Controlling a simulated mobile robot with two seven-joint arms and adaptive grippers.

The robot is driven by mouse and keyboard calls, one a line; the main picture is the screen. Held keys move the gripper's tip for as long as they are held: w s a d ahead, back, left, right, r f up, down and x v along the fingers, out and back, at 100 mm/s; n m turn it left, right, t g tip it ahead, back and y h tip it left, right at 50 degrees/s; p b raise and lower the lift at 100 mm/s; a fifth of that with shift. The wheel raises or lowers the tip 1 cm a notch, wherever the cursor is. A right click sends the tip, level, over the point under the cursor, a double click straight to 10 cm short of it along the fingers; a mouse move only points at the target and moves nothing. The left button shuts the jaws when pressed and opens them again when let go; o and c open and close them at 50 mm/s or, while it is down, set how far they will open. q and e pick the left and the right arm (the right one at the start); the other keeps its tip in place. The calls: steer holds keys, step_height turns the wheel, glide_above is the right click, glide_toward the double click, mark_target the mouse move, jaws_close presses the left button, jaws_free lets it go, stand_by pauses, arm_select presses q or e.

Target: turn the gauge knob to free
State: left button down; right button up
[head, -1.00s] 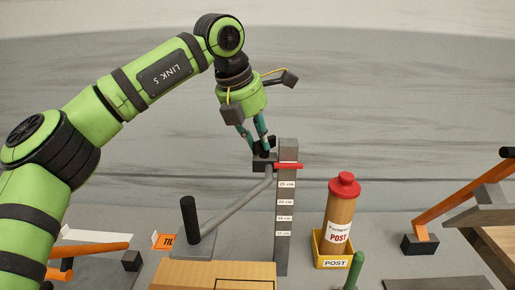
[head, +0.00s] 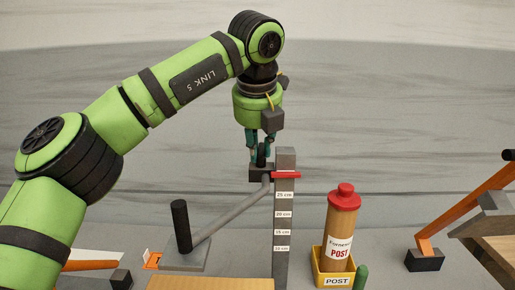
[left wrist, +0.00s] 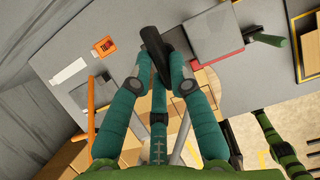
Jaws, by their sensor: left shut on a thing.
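The gauge post (head: 284,215) is a grey upright with cm labels on its front. A red pointer (head: 286,175) sits across it near the top. The black gauge knob (head: 261,158) is on a dark block at the left of the post's top. My left gripper (head: 259,154) comes down nearly upright over the knob, with its fingers shut on it. In the left wrist view the dark knob (left wrist: 154,45) shows between the fingertips. The fingers hide part of it, and I cannot read any markings for its setting. My right gripper is not in view.
A grey rod (head: 228,208) slopes down left from the post's top towards a black upright handle (head: 181,226) on a grey plate. A red-capped tube (head: 342,222) stands in a yellow POST box (head: 336,280) at right.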

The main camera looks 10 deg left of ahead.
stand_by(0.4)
arm_select(q)
steer(key=c, duration=1.1)
jaws_free()
steer(key=shift+c, duration=0.2)
